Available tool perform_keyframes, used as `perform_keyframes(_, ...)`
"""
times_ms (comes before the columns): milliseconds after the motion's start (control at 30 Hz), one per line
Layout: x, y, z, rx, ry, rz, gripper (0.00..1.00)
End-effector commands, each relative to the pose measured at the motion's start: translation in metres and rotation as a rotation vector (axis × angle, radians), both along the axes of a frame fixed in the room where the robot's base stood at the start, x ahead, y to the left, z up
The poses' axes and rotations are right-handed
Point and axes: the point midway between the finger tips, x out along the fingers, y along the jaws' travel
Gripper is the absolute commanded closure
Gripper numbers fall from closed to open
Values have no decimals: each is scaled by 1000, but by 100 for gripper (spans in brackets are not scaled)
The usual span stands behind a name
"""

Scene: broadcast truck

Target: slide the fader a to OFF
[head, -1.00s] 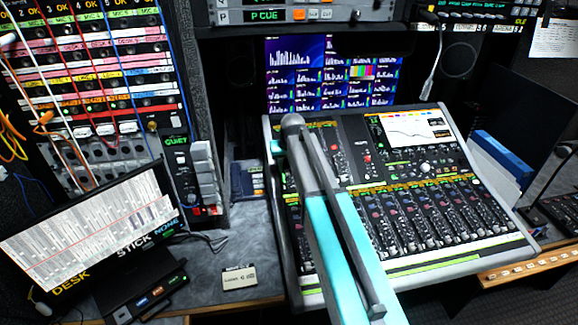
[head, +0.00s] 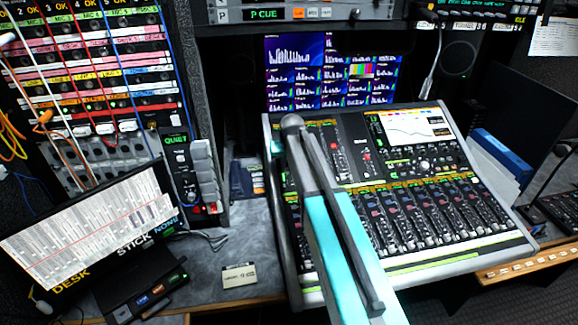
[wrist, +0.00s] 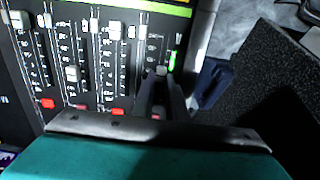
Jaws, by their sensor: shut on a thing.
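My gripper (wrist: 163,80) reaches down onto the mixing console's fader strip in the wrist view. Its dark fingers are closed around a small light grey cap (wrist: 161,71), which I take to be fader a. The fingers hide most of the cap and the lower part of its slot; I cannot read its label. The mixing console (head: 500,248) stands on the desk in the head view, where my arm covers its left side and hides the fingertips.
Other white fader caps (wrist: 71,74) and red buttons (wrist: 117,112) sit close to the left of my gripper in the wrist view. A green light strip (wrist: 172,60) lies just right of it. The monitor (head: 90,240) stands at left in the head view.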

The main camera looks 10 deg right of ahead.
Motion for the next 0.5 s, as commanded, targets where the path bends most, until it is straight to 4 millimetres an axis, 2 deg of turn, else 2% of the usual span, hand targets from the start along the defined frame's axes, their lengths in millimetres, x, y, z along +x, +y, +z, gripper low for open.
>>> perform_keyframes(167, -9, 0, -5, 0, 0, 0, 100)
perform_keyframes(500, -40, 0, -18, 0, 0, 1, 100)
